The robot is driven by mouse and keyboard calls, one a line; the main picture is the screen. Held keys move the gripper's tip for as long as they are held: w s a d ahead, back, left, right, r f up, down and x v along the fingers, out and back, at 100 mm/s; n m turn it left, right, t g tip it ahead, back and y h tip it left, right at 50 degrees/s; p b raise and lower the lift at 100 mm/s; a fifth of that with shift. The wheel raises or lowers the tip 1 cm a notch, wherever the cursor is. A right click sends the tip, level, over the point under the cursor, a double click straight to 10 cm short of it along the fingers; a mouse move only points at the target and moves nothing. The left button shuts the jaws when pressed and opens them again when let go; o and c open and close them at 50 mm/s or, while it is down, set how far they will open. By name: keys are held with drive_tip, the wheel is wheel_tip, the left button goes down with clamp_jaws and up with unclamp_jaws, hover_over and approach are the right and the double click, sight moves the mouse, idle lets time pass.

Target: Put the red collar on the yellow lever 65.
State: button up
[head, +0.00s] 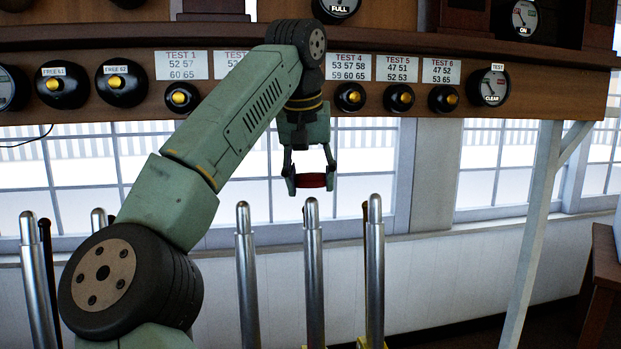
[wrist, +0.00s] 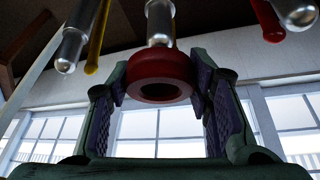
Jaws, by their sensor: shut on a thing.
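The red collar (head: 311,180) is a thick ring, held level between the fingers of my gripper (head: 310,182). It also shows in the wrist view (wrist: 160,89), with its hole open and the gripper shut on its sides. In the head view the collar is just above the rounded top of the middle metal-handled lever (head: 313,240), with a small gap. A yellow rod (wrist: 97,35) stands beside a metal handle in the wrist view. Yellow also shows at the foot of the lever at right (head: 375,260). I cannot read any lever number.
Another metal lever (head: 246,270) stands left of the middle one, and more stand at far left. In the wrist view a red rod (wrist: 267,20) is near the right handle. A wooden shelf (head: 430,105) with dials and test cards runs above. A slanted white post (head: 535,220) stands at right.

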sight(311, 202)
drive_tip(key=shift+f, duration=0.15)
drive_tip(key=shift+s+d+f+b, duration=0.15)
drive_tip(key=shift+f+b, duration=0.3)
drive_tip(key=shift+f, duration=0.5)
drive_tip(key=shift+s+a+f+b, duration=0.15)
drive_tip(key=shift+f+b, duration=0.25)
drive_tip(key=shift+f, duration=0.5)
drive_tip(key=shift+s+d+f+b, duration=0.15)
drive_tip(key=shift+f+b, duration=0.3)
drive_tip(key=shift+f, duration=0.5)
drive_tip(key=o, duration=1.2)
drive_tip(key=shift+c, duration=0.2)
drive_tip(key=shift+o, duration=0.8)
drive_tip(key=p+v, duration=0.2)
drive_tip(key=shift+s+r+p, duration=0.2)
drive_tip(key=shift+r+p, duration=0.1)
drive_tip(key=v, duration=0.6)
